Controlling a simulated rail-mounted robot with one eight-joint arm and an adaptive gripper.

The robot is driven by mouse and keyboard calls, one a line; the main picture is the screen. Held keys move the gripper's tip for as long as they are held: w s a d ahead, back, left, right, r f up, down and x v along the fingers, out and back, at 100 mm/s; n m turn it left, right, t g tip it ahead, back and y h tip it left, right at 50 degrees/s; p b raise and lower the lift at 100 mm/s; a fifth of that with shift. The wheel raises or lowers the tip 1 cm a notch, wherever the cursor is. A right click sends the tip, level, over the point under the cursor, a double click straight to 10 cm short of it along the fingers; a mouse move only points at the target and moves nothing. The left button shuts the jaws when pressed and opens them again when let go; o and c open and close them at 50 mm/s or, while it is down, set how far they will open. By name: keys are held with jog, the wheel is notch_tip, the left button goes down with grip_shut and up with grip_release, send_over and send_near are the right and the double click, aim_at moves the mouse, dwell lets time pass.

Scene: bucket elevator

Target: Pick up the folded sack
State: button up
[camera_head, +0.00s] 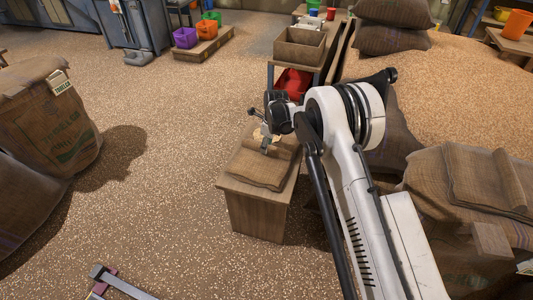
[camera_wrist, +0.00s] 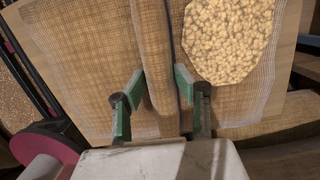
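The folded sack (camera_head: 258,170) is brown woven cloth and lies on top of a small wooden stand (camera_head: 256,211) in the head view. A raised fold runs along its far part. My gripper (camera_head: 266,146) points down at that fold. In the wrist view, my gripper's green fingers (camera_wrist: 159,72) stand apart on either side of the raised fold of the sack (camera_wrist: 153,50). The fingertips are close to the cloth; whether they touch it is unclear. A pale grainy patch (camera_wrist: 230,40) shows right of the fold.
Behind the stand are a red bin (camera_head: 293,82) and a wooden box (camera_head: 300,47). More sacking (camera_head: 485,182) lies at the right, before a grain heap (camera_head: 450,75). A full sack (camera_head: 48,125) stands at the left. The grain-strewn floor (camera_head: 165,190) between is mostly open.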

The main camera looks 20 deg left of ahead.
grip_shut()
jog(key=shift+r, duration=0.15)
